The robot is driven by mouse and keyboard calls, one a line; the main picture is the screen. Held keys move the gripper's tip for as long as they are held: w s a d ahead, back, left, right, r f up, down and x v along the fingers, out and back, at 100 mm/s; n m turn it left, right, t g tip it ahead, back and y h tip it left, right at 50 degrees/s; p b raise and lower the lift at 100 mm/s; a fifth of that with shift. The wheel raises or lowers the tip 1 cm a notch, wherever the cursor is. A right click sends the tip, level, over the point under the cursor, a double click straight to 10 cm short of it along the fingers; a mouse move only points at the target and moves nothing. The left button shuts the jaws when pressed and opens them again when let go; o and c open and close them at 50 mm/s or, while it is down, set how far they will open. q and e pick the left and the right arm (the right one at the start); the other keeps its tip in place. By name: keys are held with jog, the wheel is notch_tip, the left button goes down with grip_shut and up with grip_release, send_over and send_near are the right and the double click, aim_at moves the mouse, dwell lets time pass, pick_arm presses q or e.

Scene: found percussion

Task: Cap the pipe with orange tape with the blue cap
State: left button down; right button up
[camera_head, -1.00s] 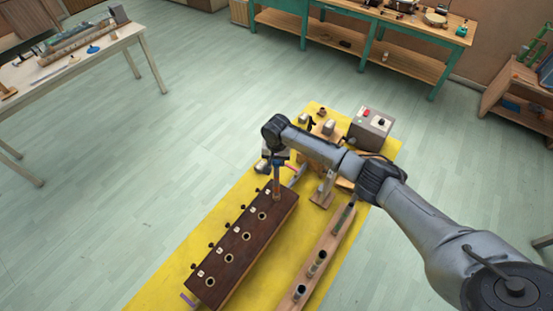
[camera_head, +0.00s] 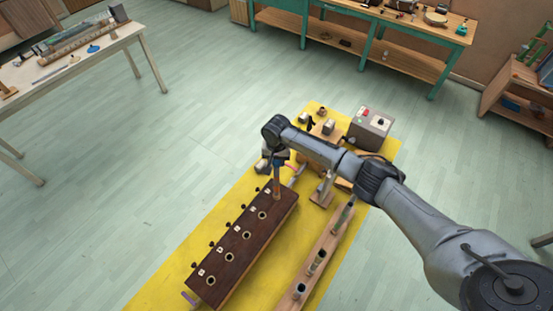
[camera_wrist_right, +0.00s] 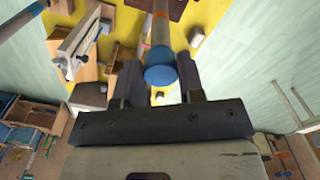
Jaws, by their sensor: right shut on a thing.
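The blue cap (camera_wrist_right: 162,77) is between the fingers of my right gripper (camera_wrist_right: 160,82) in the right wrist view, and the gripper is shut on it. The cap lines up with the end of a pale pipe (camera_wrist_right: 161,30) that has an orange band. I cannot tell how far the cap is seated. In the head view the pipe (camera_head: 277,184) stands upright at the far end of a dark wooden box (camera_head: 235,238). My right gripper (camera_head: 279,158) is at its top, largely hidden under my wrist. My left gripper is out of view.
Open holes run along the box top nearer me. A wooden rack (camera_head: 325,250) with other pipes stands to its right. A grey control box (camera_head: 370,127) sits behind on the yellow mat (camera_head: 160,290). The pale table (camera_head: 85,61) and green workbench (camera_head: 420,69) stand apart.

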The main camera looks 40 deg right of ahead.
aim_at(276, 165)
dwell(0.3)
jog(key=shift+p, duration=0.45)
dwell(0.3)
jog(key=shift+f, duration=0.3)
dwell(0.4)
jog(key=shift+f+b, duration=0.4)
jog(key=shift+f, duration=0.35)
jog(key=shift+f, duration=0.5)
jog(key=o, duration=1)
jog(key=shift+c, duration=0.2)
jog(key=shift+r, duration=0.1)
